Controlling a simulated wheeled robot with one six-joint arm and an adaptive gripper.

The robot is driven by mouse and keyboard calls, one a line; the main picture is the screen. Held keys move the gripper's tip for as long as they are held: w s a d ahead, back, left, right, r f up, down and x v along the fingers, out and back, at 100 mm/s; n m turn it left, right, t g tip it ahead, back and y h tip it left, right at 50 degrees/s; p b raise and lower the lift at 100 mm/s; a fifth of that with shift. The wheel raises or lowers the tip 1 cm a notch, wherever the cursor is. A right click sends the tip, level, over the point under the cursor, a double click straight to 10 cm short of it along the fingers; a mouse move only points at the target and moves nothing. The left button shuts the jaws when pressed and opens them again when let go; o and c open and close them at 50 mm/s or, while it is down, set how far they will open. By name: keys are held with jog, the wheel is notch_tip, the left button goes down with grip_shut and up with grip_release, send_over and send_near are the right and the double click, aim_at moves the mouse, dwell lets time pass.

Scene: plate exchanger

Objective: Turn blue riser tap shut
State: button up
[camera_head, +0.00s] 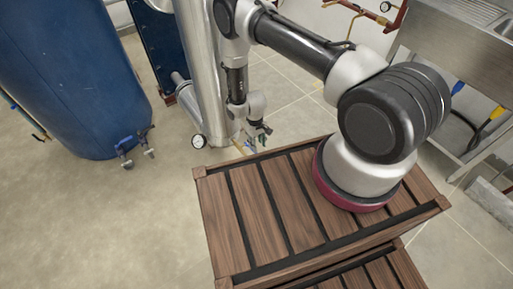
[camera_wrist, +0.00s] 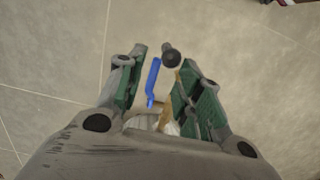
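In the wrist view a slim blue tap lever (camera_wrist: 153,82) with a bent end lies between the two fingers of my gripper (camera_wrist: 160,85). Gaps show on both sides of the lever, so the fingers are open around it and not clamped on it. Brass-coloured pipework shows beside the lever, partly hidden by the right finger. A black round knob or cap (camera_wrist: 171,58) sits near the fingertips. In the head view my gripper (camera_head: 258,132) hangs low beyond the wooden crate, beside a large silver column. The lever is too small to make out clearly there.
The slatted wooden crate (camera_head: 272,205) carries my arm base. A blue tank (camera_head: 70,75) with small blue-handled taps (camera_head: 126,150) stands left. A round gauge (camera_head: 198,141) is near the silver column (camera_head: 203,65). A steel sink (camera_head: 455,45) stands right. Floor front left is clear.

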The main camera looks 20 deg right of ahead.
jog(key=shift+w+a+f+t, duration=0.1)
jog(key=shift+w+a+t, duration=0.1)
jog(key=shift+w, duration=0.3)
jog(key=shift+w+a+t, duration=0.1)
jog(key=shift+w+t, duration=0.1)
jog(key=shift+w, duration=0.3)
jog(key=shift+w+a+f, duration=0.1)
jog(key=shift+w+f, duration=0.1)
jog(key=shift+w, duration=0.05)
notch_tip(320, 180, down, 7)
jog(key=shift+f, duration=0.15)
jog(key=shift+c, duration=0.2)
grip_shut()
